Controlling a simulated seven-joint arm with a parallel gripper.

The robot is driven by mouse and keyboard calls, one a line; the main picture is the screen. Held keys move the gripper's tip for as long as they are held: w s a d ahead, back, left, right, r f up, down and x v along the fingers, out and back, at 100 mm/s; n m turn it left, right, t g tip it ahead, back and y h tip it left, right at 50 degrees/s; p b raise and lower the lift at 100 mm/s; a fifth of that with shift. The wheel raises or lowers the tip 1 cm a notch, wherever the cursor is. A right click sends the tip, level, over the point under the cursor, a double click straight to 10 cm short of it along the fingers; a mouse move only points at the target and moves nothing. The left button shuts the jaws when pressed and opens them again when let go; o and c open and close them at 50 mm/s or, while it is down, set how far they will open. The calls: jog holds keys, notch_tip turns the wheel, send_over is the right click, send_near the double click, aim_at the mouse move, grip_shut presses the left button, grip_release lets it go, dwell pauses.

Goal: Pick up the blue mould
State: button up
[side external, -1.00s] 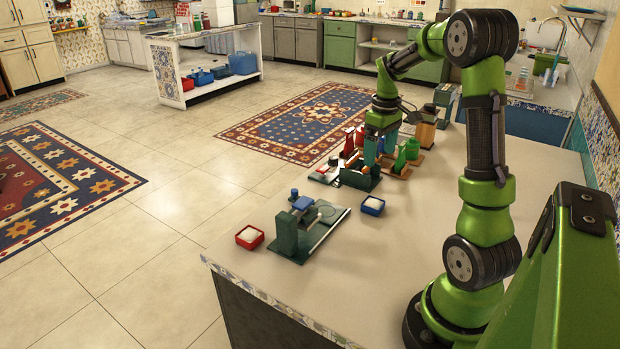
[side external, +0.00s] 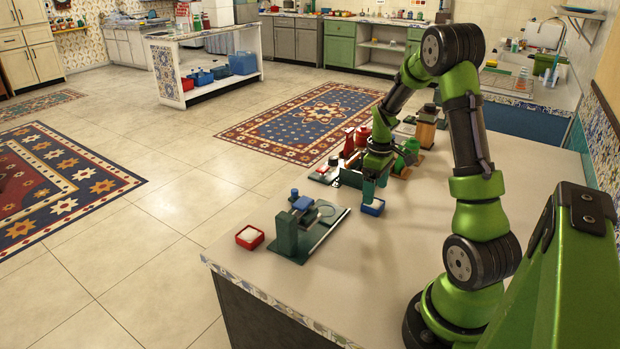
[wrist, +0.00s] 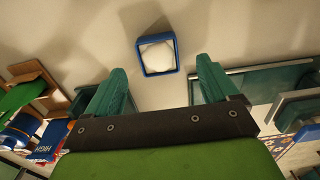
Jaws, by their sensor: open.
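The blue mould (side external: 373,207) is a small square blue box with white contents, standing on the counter to the right of the green press-like device. In the wrist view the blue mould (wrist: 157,55) lies just beyond and between my fingertips, its white filling facing up. My gripper (side external: 376,185) is above the counter, close over the mould, with its fingers pointing down. In the wrist view my gripper (wrist: 162,72) is open and empty, with a green finger on each side.
The green device (side external: 290,232) stands left of the mould, with a red box (side external: 250,237) of white contents beyond it. The counter (side external: 300,300) in front is clear.

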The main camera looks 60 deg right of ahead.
aim_at(376, 201)
jog(key=f, duration=0.5)
jog(key=shift+s+d, duration=0.1)
jog(key=shift+s, duration=0.1)
jog(key=c, duration=1.1)
